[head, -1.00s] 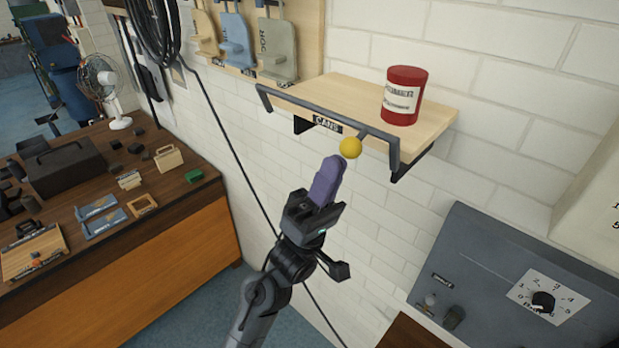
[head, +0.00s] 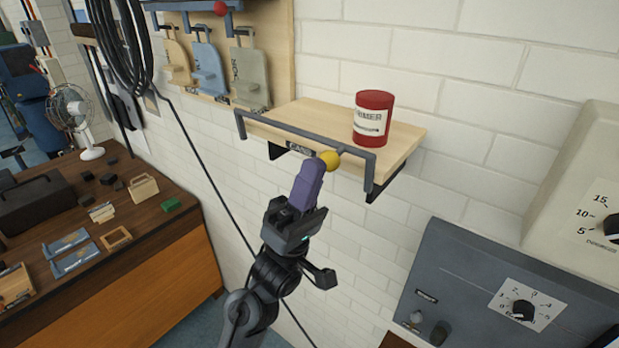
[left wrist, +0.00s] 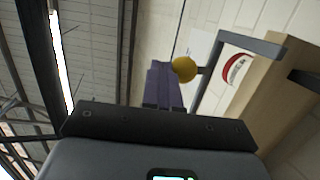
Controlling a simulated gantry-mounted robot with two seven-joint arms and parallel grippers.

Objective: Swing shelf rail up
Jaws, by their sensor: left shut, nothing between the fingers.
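The shelf rail (head: 290,132) is a grey bar with bent ends along the front of the wooden shelf (head: 405,150). A yellow ball knob (head: 330,160) is on the rail, right of its middle. My left gripper (head: 312,168) has its purple fingers shut and empty, pointing up. Their tips are close to the knob, just left of and below it; I cannot tell whether they touch. In the left wrist view the knob (left wrist: 184,69) is right beside the fingertips (left wrist: 162,70), with the rail (left wrist: 250,46) to the right. My right gripper is out of view.
A red can (head: 374,118) stands on the shelf behind the rail. A board with hanging holders (head: 208,65) is at upper left. A grey panel with a dial (head: 480,290) is at lower right. A workbench with tools (head: 100,225) is at left.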

